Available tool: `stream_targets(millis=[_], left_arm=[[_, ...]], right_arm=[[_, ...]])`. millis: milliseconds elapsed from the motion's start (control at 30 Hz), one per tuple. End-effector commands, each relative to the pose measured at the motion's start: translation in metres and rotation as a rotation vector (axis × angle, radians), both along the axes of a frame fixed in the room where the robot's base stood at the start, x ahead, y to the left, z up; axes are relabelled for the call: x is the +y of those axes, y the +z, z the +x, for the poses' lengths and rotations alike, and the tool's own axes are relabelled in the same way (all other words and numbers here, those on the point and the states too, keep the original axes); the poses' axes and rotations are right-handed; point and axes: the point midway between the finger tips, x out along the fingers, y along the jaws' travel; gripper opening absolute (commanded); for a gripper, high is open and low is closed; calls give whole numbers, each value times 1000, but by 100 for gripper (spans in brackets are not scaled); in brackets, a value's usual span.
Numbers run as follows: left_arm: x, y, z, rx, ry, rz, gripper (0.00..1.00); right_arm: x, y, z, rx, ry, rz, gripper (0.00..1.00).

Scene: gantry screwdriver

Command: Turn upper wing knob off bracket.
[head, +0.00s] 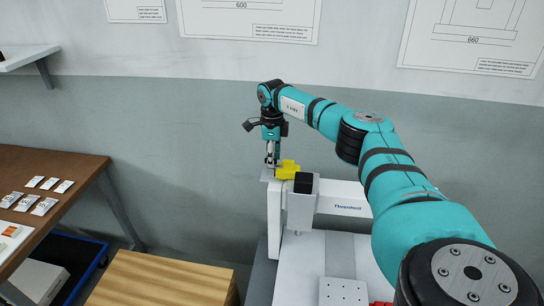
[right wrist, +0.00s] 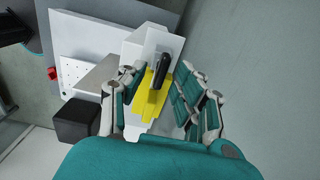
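In the right wrist view a black wing knob (right wrist: 162,68) stands on a light grey plate, against the yellow bracket (right wrist: 150,104). The yellow bracket also shows in the head view (head: 288,170), at the top of the white gantry post. My right gripper (right wrist: 162,73) points down over the knob, with one finger on each side. Gaps show between the fingers and the knob, so it looks open and empty. In the head view my right gripper (head: 271,157) is just left of the yellow bracket, and the knob is too small or hidden there. My left gripper is in neither view.
The white gantry beam (head: 343,198) runs right from the post, with a black-topped grey block (head: 301,205) close beside the bracket. A brown table (head: 40,168) with small cards stands left. A wooden box (head: 160,280) and blue bin (head: 85,262) stand below.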

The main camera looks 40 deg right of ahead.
Motion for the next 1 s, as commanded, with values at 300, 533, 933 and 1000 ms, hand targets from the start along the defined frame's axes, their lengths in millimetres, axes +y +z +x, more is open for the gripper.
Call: stream_targets(millis=[300,533,933,1000], left_arm=[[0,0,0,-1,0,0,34],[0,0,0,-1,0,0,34],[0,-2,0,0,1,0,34],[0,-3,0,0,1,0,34]], right_arm=[[0,0,0,0,0,0,0],[0,1,0,-1,5,1,0],[0,1,2,-2,177,1,0],[0,1,2,-3,235,1,0]])
